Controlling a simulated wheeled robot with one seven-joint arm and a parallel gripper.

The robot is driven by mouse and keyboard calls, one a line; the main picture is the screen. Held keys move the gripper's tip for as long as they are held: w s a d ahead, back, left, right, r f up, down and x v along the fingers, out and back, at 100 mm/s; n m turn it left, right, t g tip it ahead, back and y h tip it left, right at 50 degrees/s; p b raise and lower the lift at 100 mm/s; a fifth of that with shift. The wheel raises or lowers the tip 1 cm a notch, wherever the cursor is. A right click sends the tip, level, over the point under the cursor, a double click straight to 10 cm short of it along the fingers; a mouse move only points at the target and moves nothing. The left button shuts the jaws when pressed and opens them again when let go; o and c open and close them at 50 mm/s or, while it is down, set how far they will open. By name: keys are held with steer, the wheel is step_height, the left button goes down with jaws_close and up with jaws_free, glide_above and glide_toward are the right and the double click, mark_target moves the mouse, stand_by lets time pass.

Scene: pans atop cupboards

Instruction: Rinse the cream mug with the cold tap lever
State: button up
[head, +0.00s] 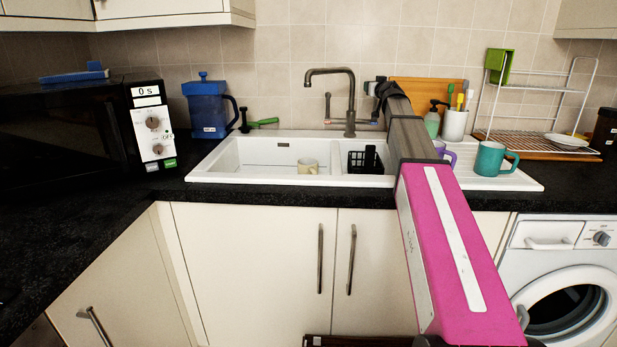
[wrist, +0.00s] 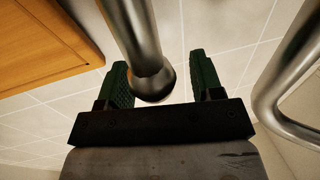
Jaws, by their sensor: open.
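The cream mug (head: 308,167) stands in the left bowl of the white sink (head: 230,172), below the spout end. The metal tap (head: 350,105) rises behind the sink. One lever (head: 328,105) stands upright on its left. The right lever, at a blue-marked joint (head: 375,116), is partly hidden by my gripper (head: 373,88). In the wrist view, my gripper (wrist: 160,64) is open, its green fingers either side of a round-ended metal rod (wrist: 134,35), seemingly that right lever; contact is unclear. No water shows below the spout.
A black basket (head: 366,160) sits in the right bowl. A teal mug (head: 490,158) and a purple mug (head: 440,151) stand on the drainer, near my arm. The curved metal pipe (wrist: 285,90) passes right of my gripper.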

steer(key=shift+r, duration=0.2)
stand_by(0.3)
steer(key=shift+s+d, duration=0.25)
steer(key=shift+s, duration=1)
steer(key=shift+s+d, duration=0.2)
steer(key=shift+s, duration=1)
